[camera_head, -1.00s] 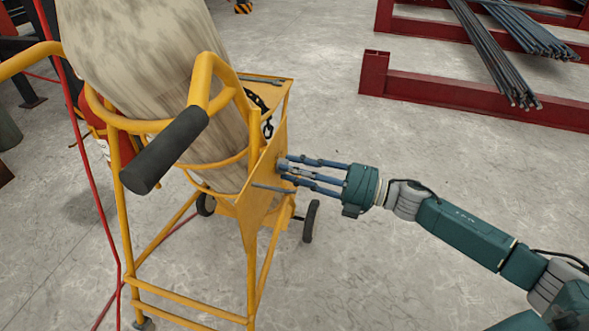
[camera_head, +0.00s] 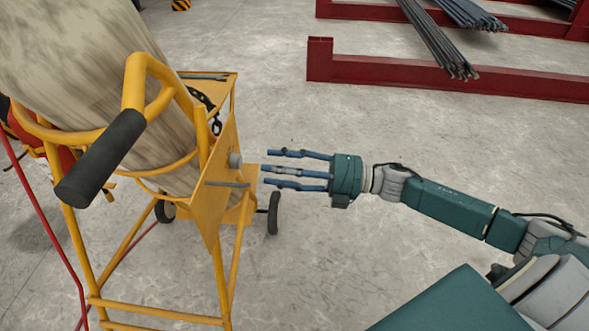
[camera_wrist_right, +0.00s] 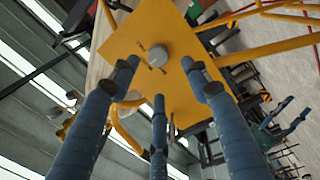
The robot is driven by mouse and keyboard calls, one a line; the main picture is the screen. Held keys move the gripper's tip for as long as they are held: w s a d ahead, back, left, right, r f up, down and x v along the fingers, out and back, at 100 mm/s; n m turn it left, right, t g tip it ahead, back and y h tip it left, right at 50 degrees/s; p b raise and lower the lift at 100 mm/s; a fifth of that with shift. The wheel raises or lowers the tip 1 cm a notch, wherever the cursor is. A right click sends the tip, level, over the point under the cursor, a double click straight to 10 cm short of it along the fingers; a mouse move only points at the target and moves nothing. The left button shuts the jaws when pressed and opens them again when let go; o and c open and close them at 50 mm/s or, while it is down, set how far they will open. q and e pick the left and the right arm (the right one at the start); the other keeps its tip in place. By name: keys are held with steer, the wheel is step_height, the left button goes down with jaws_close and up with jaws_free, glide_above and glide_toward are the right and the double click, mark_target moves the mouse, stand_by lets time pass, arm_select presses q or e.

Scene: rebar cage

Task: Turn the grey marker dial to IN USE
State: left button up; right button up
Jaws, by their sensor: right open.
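The grey marker dial (camera_head: 235,160) is a small round knob on the side of the yellow panel (camera_head: 217,205) of the cart. In the right wrist view the dial (camera_wrist_right: 158,55) is a plain grey disc with small dark marks beside it. The marks are too small to read, and I cannot tell which one the dial points to. My right gripper (camera_head: 267,168) is open and empty. Its three blue fingers point at the dial from the right, with a gap between. In the wrist view the fingertips (camera_wrist_right: 159,76) spread around and below the dial. My left gripper is out of view.
A thin grey rod (camera_head: 228,184) sticks out of the panel just below the dial. The cart's yellow frame carries a large beige cylinder (camera_head: 95,65) and a black-gripped handle (camera_head: 100,160). Red racks with rebar (camera_head: 440,85) stand behind. The floor right of the cart is clear.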

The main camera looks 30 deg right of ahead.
steer(key=v, duration=0.5)
stand_by(0.4)
